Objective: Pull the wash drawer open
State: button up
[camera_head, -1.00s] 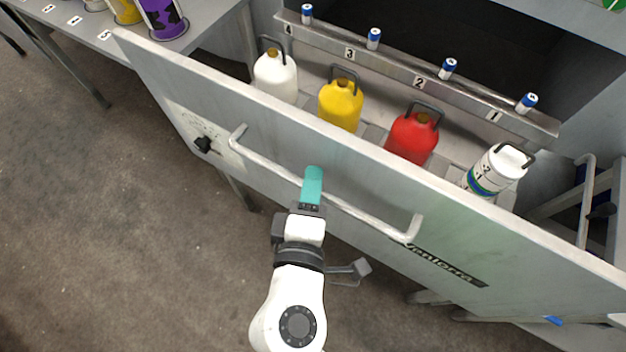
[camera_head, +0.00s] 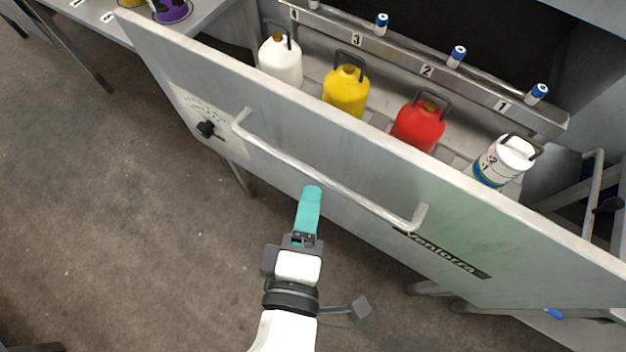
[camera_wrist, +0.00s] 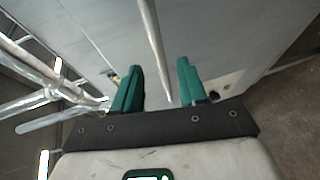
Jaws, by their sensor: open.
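The wash drawer (camera_head: 330,165) stands pulled out, its wide grey front tilted across the head view and its inside showing. Its long bar handle (camera_head: 325,182) runs along the front; the bar also shows in the wrist view (camera_wrist: 152,40), in line with the gap between my fingers. My gripper (camera_head: 309,205) has teal fingers and is just below and in front of the bar, apart from it. In the wrist view my gripper (camera_wrist: 158,85) is open, with nothing held between the fingertips.
Inside the drawer stand a white bottle (camera_head: 281,62), a yellow bottle (camera_head: 346,92), a red bottle (camera_head: 418,126) and a white striped container (camera_head: 503,160). A numbered rail (camera_head: 400,62) lies behind them. A black knob (camera_head: 206,129) is on the front's left. Open floor (camera_head: 120,230) lies at left.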

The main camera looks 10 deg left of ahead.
jog(key=shift+s+r, duration=0.2)
jog(key=shift+s, duration=0.8)
jog(key=shift+s+r, duration=0.15)
jog(key=shift+s, duration=0.8)
